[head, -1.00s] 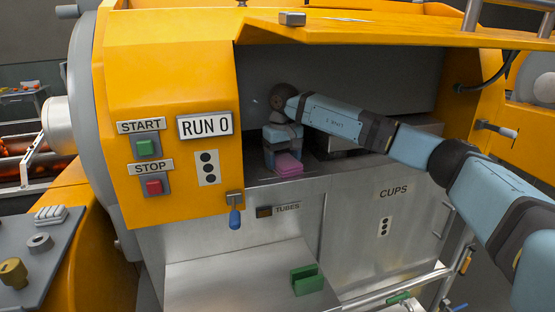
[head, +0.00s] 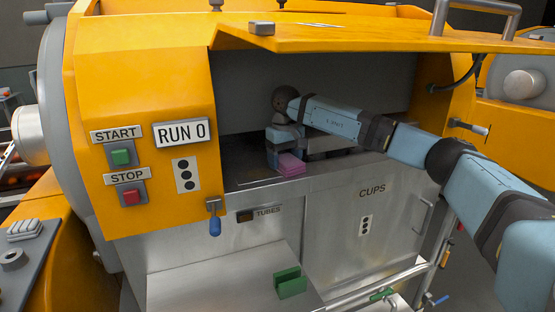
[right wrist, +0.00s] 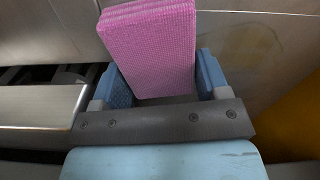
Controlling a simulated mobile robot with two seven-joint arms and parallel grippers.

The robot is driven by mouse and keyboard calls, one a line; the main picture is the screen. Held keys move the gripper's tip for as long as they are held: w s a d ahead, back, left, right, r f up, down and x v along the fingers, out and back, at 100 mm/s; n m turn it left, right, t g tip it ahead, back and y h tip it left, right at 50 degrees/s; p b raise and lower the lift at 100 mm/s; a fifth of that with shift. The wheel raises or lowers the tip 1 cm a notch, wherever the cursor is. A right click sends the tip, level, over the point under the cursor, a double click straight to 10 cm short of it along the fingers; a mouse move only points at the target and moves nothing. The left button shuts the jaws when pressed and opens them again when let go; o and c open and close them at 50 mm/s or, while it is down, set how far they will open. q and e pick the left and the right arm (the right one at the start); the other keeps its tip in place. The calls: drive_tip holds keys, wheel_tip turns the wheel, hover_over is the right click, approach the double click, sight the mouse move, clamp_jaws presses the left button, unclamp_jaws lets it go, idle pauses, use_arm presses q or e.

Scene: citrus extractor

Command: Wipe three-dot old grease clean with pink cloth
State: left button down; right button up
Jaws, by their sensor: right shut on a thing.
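My right gripper (head: 282,158) is shut on the pink cloth (head: 291,166), a folded, ribbed pad, inside the machine's open bay. In the right wrist view the cloth (right wrist: 152,45) sits between the two blue fingers (right wrist: 165,82). A faint yellow-brown smear (right wrist: 252,48) marks the metal to the right of the cloth; I cannot tell whether it is the old grease. Three-dot plates show beside the STOP button (head: 185,175) and under the CUPS label (head: 366,225). Cloth contact with the bay floor is unclear. My left gripper is out of view.
The raised orange hood (head: 400,40) overhangs my right arm. A blue-handled latch (head: 214,220) hangs at the bay's front left edge. A green block (head: 290,283) stands on the lower metal shelf (head: 220,285). A metal box lies behind the gripper's right side.

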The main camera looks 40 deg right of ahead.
sight(237, 176)
drive_tip(key=shift+f, duration=0.1)
drive_tip(key=shift+w+a+p, duration=0.2)
drive_tip(key=shift+a+p, duration=0.05)
drive_tip(key=shift+a, duration=0.45)
drive_tip(key=shift+w+a+p, duration=0.15)
drive_tip(key=shift+a+p, duration=0.05)
drive_tip(key=shift+a, duration=0.5)
drive_tip(key=shift+w+a, duration=0.25)
drive_tip(key=shift+a, duration=0.8)
drive_tip(key=shift+w+a, duration=0.25)
drive_tip(key=shift+a, duration=0.75)
drive_tip(key=shift+w+a+p, duration=0.2)
drive_tip(key=shift+a+p, duration=0.1)
drive_tip(key=shift+a, duration=0.4)
drive_tip(key=shift+w+a, duration=0.25)
drive_tip(key=shift+a, duration=0.6)
drive_tip(key=shift+w+a, duration=0.2)
drive_tip(key=shift+a, duration=0.65)
drive_tip(key=shift+w+a, duration=0.25)
drive_tip(key=shift+a, duration=0.6)
drive_tip(key=shift+r+p, duration=0.5)
drive_tip(key=shift+r, duration=0.25)
drive_tip(key=shift+r+p, duration=1.05)
drive_tip(key=shift+r, duration=1.2)
